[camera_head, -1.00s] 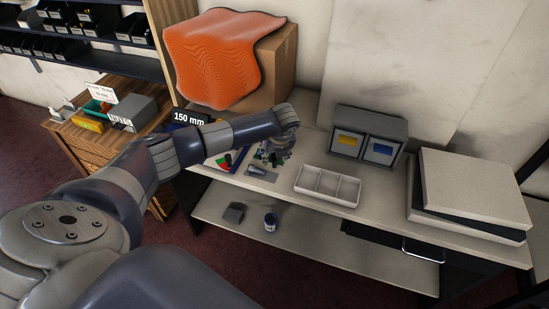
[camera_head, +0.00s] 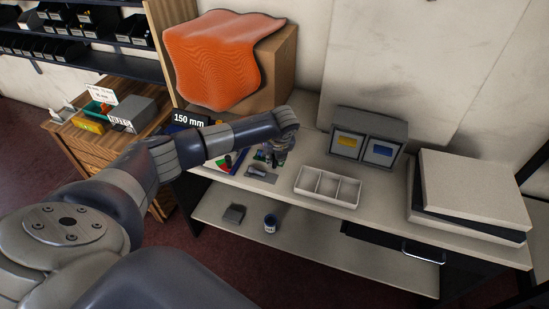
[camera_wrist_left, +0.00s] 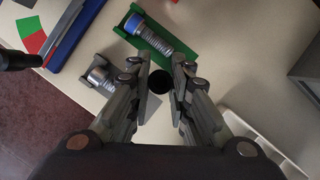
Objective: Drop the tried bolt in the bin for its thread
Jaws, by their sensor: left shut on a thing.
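My left gripper (camera_head: 278,156) is over the bench, left of the white divided tray. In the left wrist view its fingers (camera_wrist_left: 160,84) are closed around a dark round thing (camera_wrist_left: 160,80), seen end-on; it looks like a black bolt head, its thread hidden. A blue-headed bolt (camera_wrist_left: 152,36) lies in a green holder (camera_wrist_left: 181,57) just beyond the fingers. A bare metal threaded piece (camera_wrist_left: 98,75) lies on a grey block left of the fingers. My right gripper is out of view.
The white three-compartment tray (camera_head: 302,184) looks empty. Stacked pale boxes (camera_head: 475,185) stand at the right. A cardboard box (camera_head: 277,72) under an orange cloth stands behind my arm.

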